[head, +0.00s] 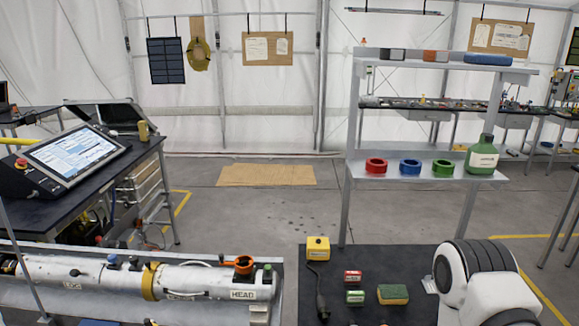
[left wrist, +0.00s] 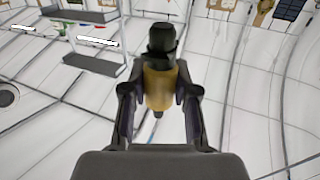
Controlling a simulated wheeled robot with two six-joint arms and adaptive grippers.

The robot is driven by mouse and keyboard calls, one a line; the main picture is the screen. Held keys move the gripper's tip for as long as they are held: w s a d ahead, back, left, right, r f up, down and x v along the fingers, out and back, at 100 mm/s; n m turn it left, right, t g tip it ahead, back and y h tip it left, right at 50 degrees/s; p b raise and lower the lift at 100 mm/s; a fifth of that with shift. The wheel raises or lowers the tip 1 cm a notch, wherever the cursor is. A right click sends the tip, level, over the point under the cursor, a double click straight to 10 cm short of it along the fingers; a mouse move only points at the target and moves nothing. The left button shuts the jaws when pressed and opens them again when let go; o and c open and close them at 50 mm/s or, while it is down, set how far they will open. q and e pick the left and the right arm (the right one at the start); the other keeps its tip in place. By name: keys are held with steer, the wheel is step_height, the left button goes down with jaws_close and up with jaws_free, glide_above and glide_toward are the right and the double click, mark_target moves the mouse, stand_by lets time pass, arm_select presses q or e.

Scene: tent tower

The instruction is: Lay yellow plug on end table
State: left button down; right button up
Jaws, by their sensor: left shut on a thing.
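My left gripper (left wrist: 160,100) shows only in the left wrist view, its two dark fingers shut on the yellow plug (left wrist: 158,88). The plug has a yellow body and a black upper end, and points away from the wrist, with the white tent wall behind it. Neither this gripper nor the plug shows in the head view. A dark-topped table (head: 425,257), perhaps the end table, stands at the bottom centre right of the head view. My right gripper is not in view.
On the dark table are a yellow box (head: 318,248), a black handheld thing (head: 321,300), small red and green boxes (head: 354,277) and a sponge (head: 393,294). A white cylinder (head: 200,279) lies left. A shelf (head: 400,172) holds coloured rings. My white arm covers the table's right side.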

arm_select(q)
steer(key=w+d+f+b, duration=0.3)
steer(key=w+d+f, duration=0.1)
steer(key=f, duration=0.4)
steer(key=w+d+f+b, duration=0.3)
steer(key=d+f, duration=0.1)
steer(key=f, duration=0.4)
steer(key=w+a+r+n+t+y, duration=0.1)
steer(key=w+r+n+y, duration=0.1)
steer(key=w+n+y, duration=0.3)
steer(key=s+d+r+m+g+h, duration=0.4)
steer(key=s+d+r+m+h, duration=0.35)
steer(key=s+d+h, duration=0.35)
step_height(320, 180, down, 6)
steer(key=w+d+m+g+h, duration=0.2)
steer(key=m+g+h, duration=0.3)
steer(key=m+g, duration=0.5)
steer(key=shift+w+g, duration=0.35)
steer(key=shift+g, duration=0.85)
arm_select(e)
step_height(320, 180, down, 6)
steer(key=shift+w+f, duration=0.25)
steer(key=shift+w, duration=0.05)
